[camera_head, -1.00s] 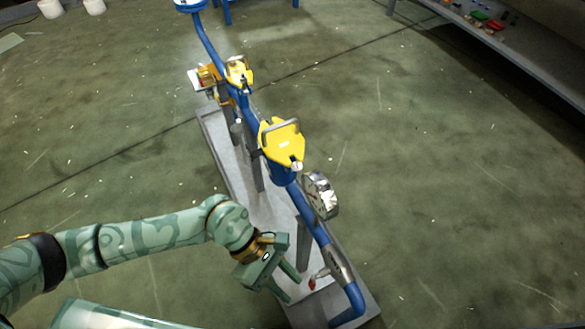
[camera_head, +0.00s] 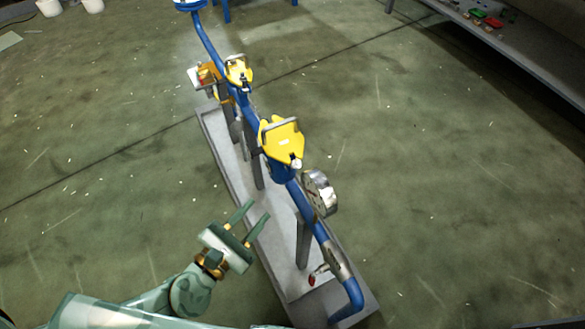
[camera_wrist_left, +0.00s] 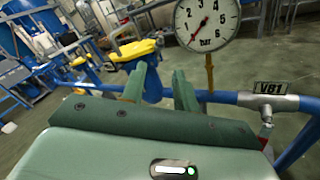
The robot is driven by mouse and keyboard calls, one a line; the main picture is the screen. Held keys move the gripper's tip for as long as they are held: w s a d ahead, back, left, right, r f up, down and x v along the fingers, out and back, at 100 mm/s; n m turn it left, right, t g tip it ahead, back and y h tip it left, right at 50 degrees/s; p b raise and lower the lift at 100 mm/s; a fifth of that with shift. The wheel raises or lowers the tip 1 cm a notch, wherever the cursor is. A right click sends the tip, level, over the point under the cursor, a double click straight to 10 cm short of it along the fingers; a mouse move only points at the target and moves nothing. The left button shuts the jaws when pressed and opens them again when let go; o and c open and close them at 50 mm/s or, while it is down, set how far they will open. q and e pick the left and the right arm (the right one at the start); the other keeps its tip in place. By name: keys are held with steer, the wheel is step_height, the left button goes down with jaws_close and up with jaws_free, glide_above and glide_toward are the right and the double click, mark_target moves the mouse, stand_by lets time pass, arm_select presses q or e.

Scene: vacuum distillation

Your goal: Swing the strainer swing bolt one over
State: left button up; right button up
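Two strainers with yellow lids sit on the blue pipe. The nearer yellow lid (camera_head: 283,143) has a grey handle on top and a small pale bolt part (camera_head: 296,163) at its front edge. The farther yellow lid (camera_head: 238,73) is smaller in view. I cannot tell which bolt is swing bolt one. My left gripper (camera_head: 256,215) is open and empty, left of the pipe and nearer than the near strainer. In the left wrist view its two fingers (camera_wrist_left: 160,85) point toward the near yellow lid (camera_wrist_left: 133,50), apart from it. My right gripper is not in view.
A round pressure gauge (camera_head: 320,193) stands on the blue pipe (camera_head: 316,222), between the near strainer and a valve marked VB1 (camera_wrist_left: 270,101). The pipe stands over a grey skid (camera_head: 262,235). A bench with small coloured items (camera_head: 487,20) is at top right.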

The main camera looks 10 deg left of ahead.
mark_target(297, 165)
arm_select(q)
steer(key=b+x, duration=0.1)
steer(key=x, duration=1.3)
steer(key=shift+w+d, duration=0.1)
jaws_close()
